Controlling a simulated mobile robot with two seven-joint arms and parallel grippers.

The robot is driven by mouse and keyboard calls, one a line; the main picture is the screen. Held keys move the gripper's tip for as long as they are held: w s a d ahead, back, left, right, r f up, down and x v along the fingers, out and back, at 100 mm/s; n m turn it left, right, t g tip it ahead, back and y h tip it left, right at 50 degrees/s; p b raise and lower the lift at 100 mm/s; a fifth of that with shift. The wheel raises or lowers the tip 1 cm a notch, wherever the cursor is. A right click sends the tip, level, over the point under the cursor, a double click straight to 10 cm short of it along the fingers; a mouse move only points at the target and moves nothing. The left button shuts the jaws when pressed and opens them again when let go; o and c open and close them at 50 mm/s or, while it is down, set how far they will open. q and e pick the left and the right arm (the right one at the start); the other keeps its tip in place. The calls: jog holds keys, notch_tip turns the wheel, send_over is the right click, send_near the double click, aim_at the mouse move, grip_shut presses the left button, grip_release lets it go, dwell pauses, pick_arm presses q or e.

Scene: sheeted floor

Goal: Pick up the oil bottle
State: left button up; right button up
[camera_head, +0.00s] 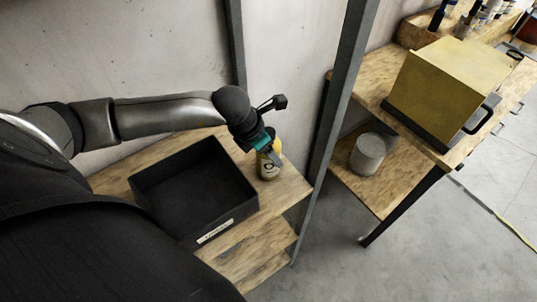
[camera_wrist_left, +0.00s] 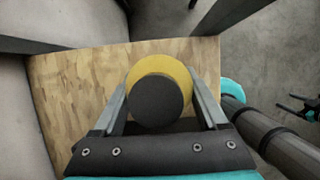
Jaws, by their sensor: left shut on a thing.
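The oil bottle (camera_head: 267,168) is yellow with a dark mark on its front. It stands upright on the wooden shelf, just right of the black bin, in the head view. My left gripper (camera_head: 271,152) reaches it from above and is shut on its upper part. In the left wrist view the bottle (camera_wrist_left: 177,72) shows its dark round cap and yellow shoulder between the two fingers of the gripper (camera_wrist_left: 160,100). The bottle's lower part is hidden there.
A black open bin (camera_head: 190,227) with a label sits left of the bottle. A dark metal post (camera_head: 337,110) stands close on the right. Beyond it are a workbench with a yellow box (camera_head: 440,85) and a grey cylinder (camera_head: 367,154) on a lower shelf.

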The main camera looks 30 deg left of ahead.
pick_arm(q)
grip_shut()
jog(key=shift+r, duration=0.1)
